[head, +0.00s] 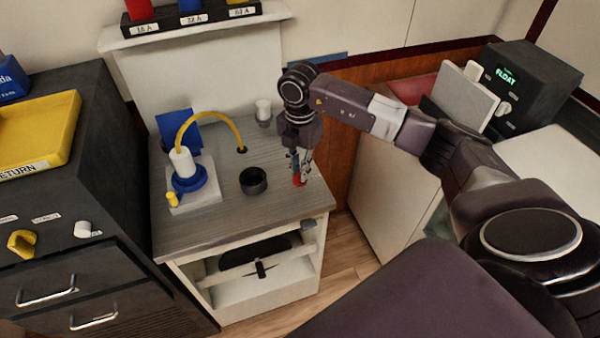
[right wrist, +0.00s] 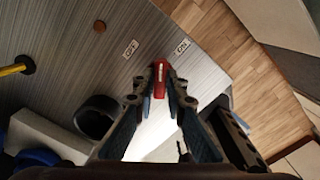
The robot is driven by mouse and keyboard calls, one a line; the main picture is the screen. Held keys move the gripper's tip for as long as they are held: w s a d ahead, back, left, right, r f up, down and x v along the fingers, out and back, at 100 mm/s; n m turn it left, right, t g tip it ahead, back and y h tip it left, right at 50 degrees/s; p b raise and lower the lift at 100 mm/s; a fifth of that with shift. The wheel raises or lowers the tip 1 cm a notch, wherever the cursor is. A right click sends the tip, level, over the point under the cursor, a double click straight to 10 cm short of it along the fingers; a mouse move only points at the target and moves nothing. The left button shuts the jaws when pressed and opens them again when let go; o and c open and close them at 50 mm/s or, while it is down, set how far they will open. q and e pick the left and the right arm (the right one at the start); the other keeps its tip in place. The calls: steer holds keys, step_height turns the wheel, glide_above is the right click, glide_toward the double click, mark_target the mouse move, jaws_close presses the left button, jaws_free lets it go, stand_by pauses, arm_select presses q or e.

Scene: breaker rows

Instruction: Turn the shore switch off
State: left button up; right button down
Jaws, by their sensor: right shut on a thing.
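The red switch knob (head: 299,181) is on the grey striped counter (head: 235,225), near its right edge. In the right wrist view the red knob (right wrist: 160,74) stands between my fingertips, with a pale line along its top. Two small white labels lie on the counter beyond it: one on the left (right wrist: 130,48) that seems to read OFF, and one on the right (right wrist: 182,46) that seems to read ON. My right gripper (head: 303,166) points down and is shut on the red knob; it also shows in the right wrist view (right wrist: 161,84). My left gripper is not in view.
A black round cup (head: 253,181) stands left of the gripper. A white and blue fitting (head: 188,180) with a yellow hose stands farther left. A small white cylinder (head: 263,110) is at the back. A dark unit reading FLOAT (head: 530,85) sits at the right, behind my arm.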

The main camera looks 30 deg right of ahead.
steer(key=n+b, duration=0.2)
steer(key=n, duration=0.3)
steer(key=shift+w+n+b, duration=0.1)
steer(key=shift+n+b, duration=0.2)
steer(key=shift+b, duration=0.05)
steer(key=n+b, duration=0.2)
steer(key=n, duration=0.2)
steer(key=shift+n, duration=0.4)
steer(key=c, duration=2)
jaws_free()
steer(key=shift+o, duration=0.2)
steer(key=shift+r, duration=0.1)
step_height(320, 180, up, 12)
